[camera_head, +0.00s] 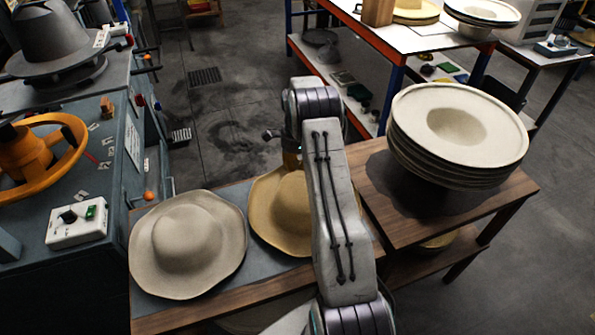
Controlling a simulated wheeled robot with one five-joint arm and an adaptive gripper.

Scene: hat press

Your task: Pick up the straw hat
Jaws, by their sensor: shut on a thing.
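The yellow straw hat (268,222) is on the low wooden table, right of a beige felt hat (187,245). My arm crosses in front of it and hides its right part. My gripper (290,158) is at the far side of the straw hat, mostly hidden behind my arm's end. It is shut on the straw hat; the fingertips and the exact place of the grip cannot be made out. I cannot tell whether the hat is clear of the table.
A stack of cream hat bodies (458,135) stands on a wooden table at the right. A blue-grey press (60,190) with an orange wheel (42,150) is at the left. Shelving with more hats (415,12) stands behind. Open floor (225,110) lies between.

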